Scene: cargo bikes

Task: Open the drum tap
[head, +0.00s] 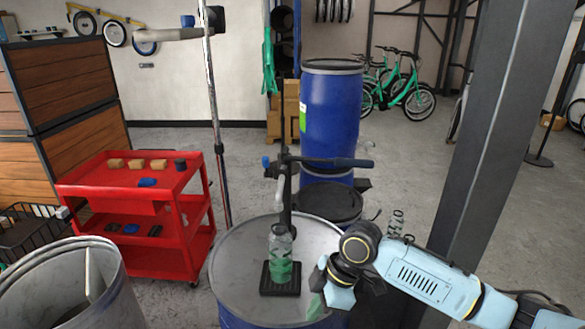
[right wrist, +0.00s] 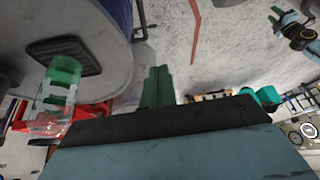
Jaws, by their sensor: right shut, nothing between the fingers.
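A dark upright post stands at the drum (head: 232,270), with a horizontal dark blue handle (head: 340,162) and a small blue knob (head: 265,162) at its top. A pale downward spout (head: 281,188) hangs beside the post; which part is the tap's lever I cannot tell for sure. A clear bottle with green contents (head: 280,255) stands below the spout on a black mat (head: 281,289); the bottle also shows in the right wrist view (right wrist: 60,95). My right gripper (head: 317,304), with green fingers (right wrist: 157,88), is shut and empty, right of the bottle and below the handle. My left gripper is out of view.
A blue drum (head: 331,110) stands behind the post, with a black-lidded drum (head: 330,203) in front of it. A red cart (head: 130,205) stands left, and a grey column (head: 490,130) rises right. An open bin (head: 70,285) is at the front left.

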